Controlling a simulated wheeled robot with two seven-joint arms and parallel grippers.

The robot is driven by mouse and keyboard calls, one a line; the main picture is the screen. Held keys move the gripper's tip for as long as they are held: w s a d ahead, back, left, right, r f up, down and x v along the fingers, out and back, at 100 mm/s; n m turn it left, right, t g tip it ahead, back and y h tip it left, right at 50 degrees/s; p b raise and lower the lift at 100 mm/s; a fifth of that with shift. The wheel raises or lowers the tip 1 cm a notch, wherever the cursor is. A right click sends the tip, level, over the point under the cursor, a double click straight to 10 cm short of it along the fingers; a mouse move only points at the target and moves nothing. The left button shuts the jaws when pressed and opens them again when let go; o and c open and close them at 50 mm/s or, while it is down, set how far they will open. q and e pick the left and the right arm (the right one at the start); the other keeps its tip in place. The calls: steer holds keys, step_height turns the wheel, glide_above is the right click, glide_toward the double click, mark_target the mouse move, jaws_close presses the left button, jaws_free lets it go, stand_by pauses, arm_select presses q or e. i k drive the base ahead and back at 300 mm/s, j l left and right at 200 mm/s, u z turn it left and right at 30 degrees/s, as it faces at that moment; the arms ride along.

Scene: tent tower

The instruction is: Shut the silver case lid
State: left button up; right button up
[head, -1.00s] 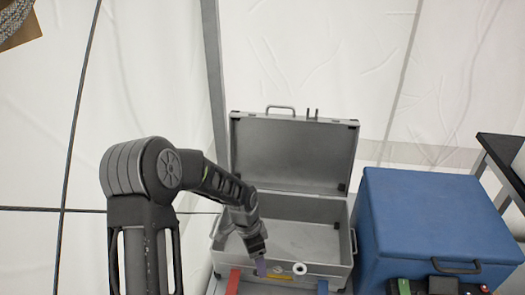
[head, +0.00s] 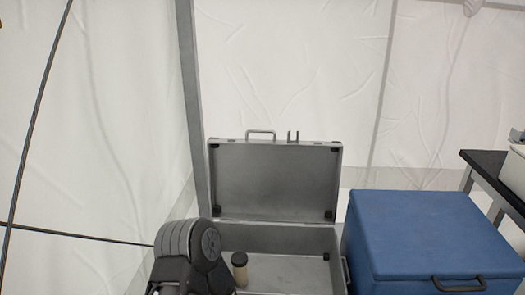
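The silver case stands open, with its lid (head: 272,180) raised upright at the back and a handle on the lid's top edge. The case body (head: 337,277) is below it, and its front is cut off by the bottom of the view. A small tan cylinder with a dark top (head: 240,270) stands in the left part of the case. A dark link of my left arm covers the case's left front corner. Neither of my grippers is in view.
A blue box (head: 430,235) with a dark front handle stands close to the right of the case. A dark table (head: 492,180) is at the far right. A grey tent pole (head: 190,110) and white tent wall rise behind the case.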

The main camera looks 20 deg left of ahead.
mark_target(298, 182)
steer(key=i+l, duration=0.15)
steer(key=l, duration=0.25)
steer(key=i+l, duration=0.1)
steer(key=l, duration=0.3)
steer(key=i+l, duration=0.15)
steer(key=l, duration=0.25)
steer(key=i+l, duration=0.1)
steer(key=l, duration=0.3)
steer(key=u, duration=2.25)
